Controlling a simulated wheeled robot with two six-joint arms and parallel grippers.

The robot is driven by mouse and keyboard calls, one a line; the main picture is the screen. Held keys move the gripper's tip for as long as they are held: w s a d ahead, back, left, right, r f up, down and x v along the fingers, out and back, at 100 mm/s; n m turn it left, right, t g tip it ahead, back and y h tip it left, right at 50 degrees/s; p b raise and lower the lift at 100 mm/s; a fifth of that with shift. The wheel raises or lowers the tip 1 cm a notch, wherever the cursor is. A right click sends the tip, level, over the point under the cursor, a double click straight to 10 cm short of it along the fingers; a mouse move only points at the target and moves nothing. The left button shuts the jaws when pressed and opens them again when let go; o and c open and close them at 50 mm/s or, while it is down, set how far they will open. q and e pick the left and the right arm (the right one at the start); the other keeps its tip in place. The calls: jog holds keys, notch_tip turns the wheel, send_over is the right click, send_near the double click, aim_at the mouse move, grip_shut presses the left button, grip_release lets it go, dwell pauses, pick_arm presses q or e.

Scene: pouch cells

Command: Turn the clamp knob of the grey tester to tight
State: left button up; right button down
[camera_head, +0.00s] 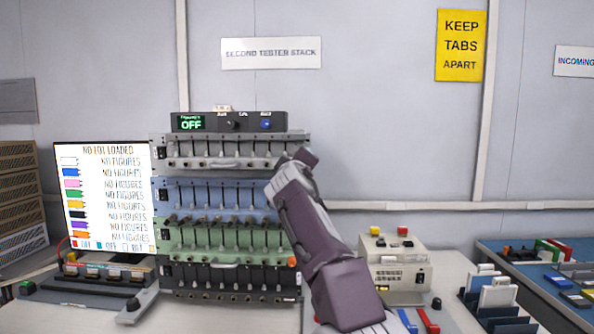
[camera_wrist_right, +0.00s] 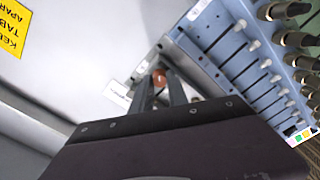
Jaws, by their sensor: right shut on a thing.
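The grey tester (camera_head: 225,149) is the top unit of the rack, with a row of levers on its front. My right gripper (camera_head: 297,158) reaches up from the lower right to this tester's right end and covers that end in the head view. In the right wrist view, my right gripper's fingers (camera_wrist_right: 164,92) are shut on an orange-red clamp knob (camera_wrist_right: 159,77), whose tip shows between them. The knob's turned position cannot be read. My left gripper is not in view.
Below are a blue tester (camera_head: 215,195), a green tester (camera_head: 225,236) and a black tester (camera_head: 225,278). A controller reading OFF (camera_head: 228,122) sits on top. A screen (camera_head: 105,195) stands left; a beige device (camera_head: 397,268) stands right, beside my arm.

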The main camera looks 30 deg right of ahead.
jog(key=m+b, duration=0.1)
jog(key=m, duration=0.5)
jog(key=shift+f, duration=0.15)
dwell(0.4)
jog(key=c, duration=1.3)
grip_release()
jog(key=b+v, duration=0.4)
jog(key=v, duration=0.5)
